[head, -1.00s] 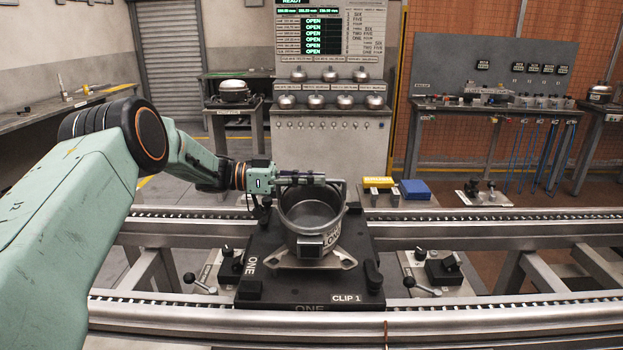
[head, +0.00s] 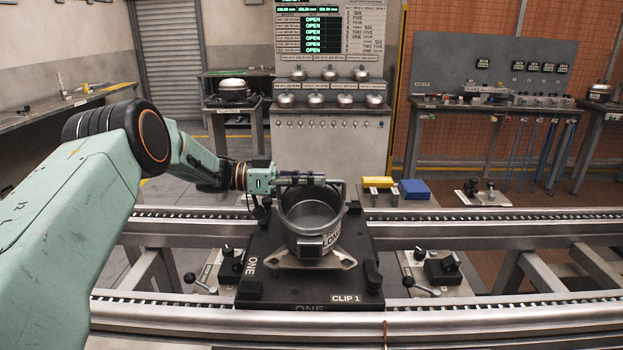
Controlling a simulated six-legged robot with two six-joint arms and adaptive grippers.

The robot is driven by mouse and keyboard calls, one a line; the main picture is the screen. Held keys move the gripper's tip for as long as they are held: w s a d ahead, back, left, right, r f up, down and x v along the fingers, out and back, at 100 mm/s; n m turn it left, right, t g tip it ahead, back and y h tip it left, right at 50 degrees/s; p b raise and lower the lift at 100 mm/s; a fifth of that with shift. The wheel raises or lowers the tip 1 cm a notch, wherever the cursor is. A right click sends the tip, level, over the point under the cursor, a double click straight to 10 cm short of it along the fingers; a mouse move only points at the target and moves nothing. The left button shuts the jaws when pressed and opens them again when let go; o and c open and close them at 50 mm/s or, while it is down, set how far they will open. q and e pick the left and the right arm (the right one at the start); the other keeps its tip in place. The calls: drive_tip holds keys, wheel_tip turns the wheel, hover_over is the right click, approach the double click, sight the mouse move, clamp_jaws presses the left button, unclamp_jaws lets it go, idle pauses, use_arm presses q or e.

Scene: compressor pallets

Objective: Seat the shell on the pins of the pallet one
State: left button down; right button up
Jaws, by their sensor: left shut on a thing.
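The shell (head: 312,226) is a dark grey open cylinder with a small box on its front. It is over the middle of the pallet one (head: 275,289), a black plate marked ONE and CLIP 1 on the conveyor. A light metal bracket (head: 343,260) shows under the shell. My left gripper (head: 318,179) reaches in from the left and is shut on the shell at its far rim. The pins are hidden, and I cannot tell whether the shell rests on them or hangs just above. My right gripper is not in view.
Conveyor rails (head: 480,312) run across in front of and behind the pallet. Lever clamps (head: 430,284) stand on both sides of it. A yellow block (head: 377,182) and a blue block (head: 414,189) lie behind to the right. A gauge cabinet (head: 330,140) stands at the back.

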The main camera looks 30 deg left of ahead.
sight(308, 223)
use_arm(q)
drive_tip(key=shift+f+b, duration=0.95)
drive_tip(key=shift+f, duration=0.6)
idle(1.1)
drive_tip(key=c, duration=1.4)
unclamp_jaws()
drive_tip(key=shift+s, duration=0.15)
drive_tip(key=shift+o, duration=0.2)
drive_tip(key=shift+f, duration=0.5)
drive_tip(key=shift+s+a+r, duration=0.1)
drive_tip(key=shift+a+r, duration=0.05)
drive_tip(key=shift+a, duration=0.15)
drive_tip(key=v, duration=1.1)
drive_tip(key=shift+a, duration=0.15)
drive_tip(key=shift+r, duration=0.15)
